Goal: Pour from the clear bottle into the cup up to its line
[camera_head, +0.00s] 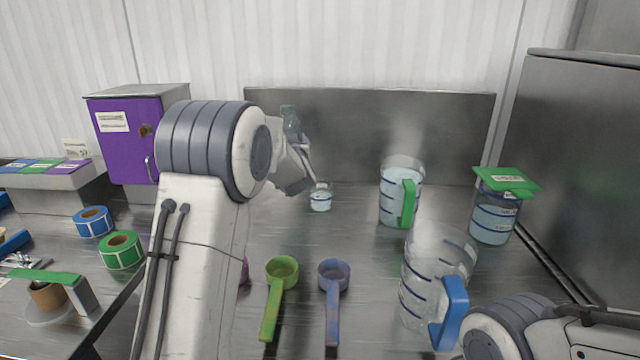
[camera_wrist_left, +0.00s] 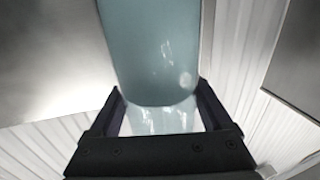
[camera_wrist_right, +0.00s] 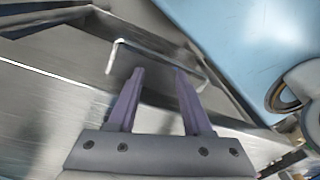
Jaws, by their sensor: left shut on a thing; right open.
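My left gripper (camera_wrist_left: 160,112) is shut on the clear bottle (camera_wrist_left: 155,50), which looks pale blue and fills the middle of the left wrist view. In the head view the bottle (camera_head: 290,122) shows at the back, partly hidden behind my left wrist, so its tilt is hard to tell. The small clear cup (camera_head: 320,200) stands on the table just right of and below the bottle. It looks pale blue inside, with a dark band near its top; its exact level is too small to tell. My right gripper (camera_wrist_right: 158,85) is open and empty, away from the cup.
A green-handled jug (camera_head: 402,192), a blue-handled jug (camera_head: 425,275) and a green-lidded container (camera_head: 493,215) stand to the right. A green scoop (camera_head: 281,280) and a blue scoop (camera_head: 333,285) lie in front. Tape rolls (camera_head: 120,250) and a purple cabinet (camera_head: 125,135) are left.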

